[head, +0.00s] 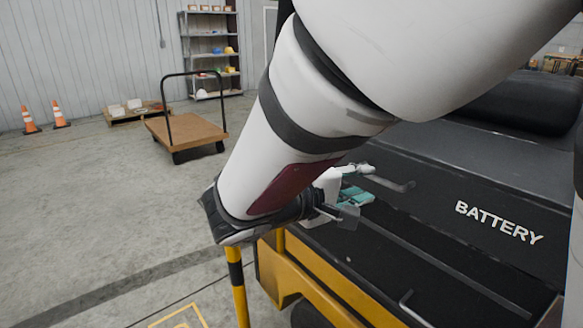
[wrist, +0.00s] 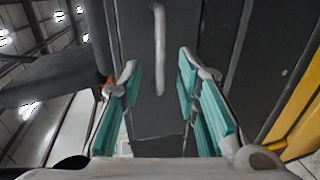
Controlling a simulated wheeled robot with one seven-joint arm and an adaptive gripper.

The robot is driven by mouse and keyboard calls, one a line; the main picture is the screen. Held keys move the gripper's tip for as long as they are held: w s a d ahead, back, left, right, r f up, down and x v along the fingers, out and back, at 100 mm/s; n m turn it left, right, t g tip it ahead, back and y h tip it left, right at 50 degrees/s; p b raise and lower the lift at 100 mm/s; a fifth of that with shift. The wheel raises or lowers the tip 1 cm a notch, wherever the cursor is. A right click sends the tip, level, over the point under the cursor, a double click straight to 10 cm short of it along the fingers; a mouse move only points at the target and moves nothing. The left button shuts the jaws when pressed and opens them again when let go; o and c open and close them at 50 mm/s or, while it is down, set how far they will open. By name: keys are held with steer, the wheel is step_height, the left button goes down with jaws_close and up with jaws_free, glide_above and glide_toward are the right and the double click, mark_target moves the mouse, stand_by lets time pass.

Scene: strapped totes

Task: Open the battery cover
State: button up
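The battery cover (head: 470,205) is the black top of a vehicle, marked BATTERY in white, and it lies flat and looks closed. A grey bar handle (head: 393,184) stands on it just right of my gripper (head: 357,184), and another (head: 412,308) is near the front edge. My gripper has teal pads and is open and empty over the cover's left part. In the wrist view, a handle (wrist: 159,45) lies in the gap between the open fingers (wrist: 158,75), not visibly touched by either. How deep it sits between them is unclear.
My arm hides part of the vehicle. A black seat (head: 525,102) is behind the cover. The vehicle's yellow side (head: 310,290) and a yellow-black post (head: 238,290) are close below. A cart (head: 185,130), cones (head: 57,115) and shelves (head: 212,55) stand far back. The left floor is clear.

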mark_target(377, 180)
steer(key=shift+b+x, duration=0.3)
steer(key=shift+x, duration=2.9)
jaws_close()
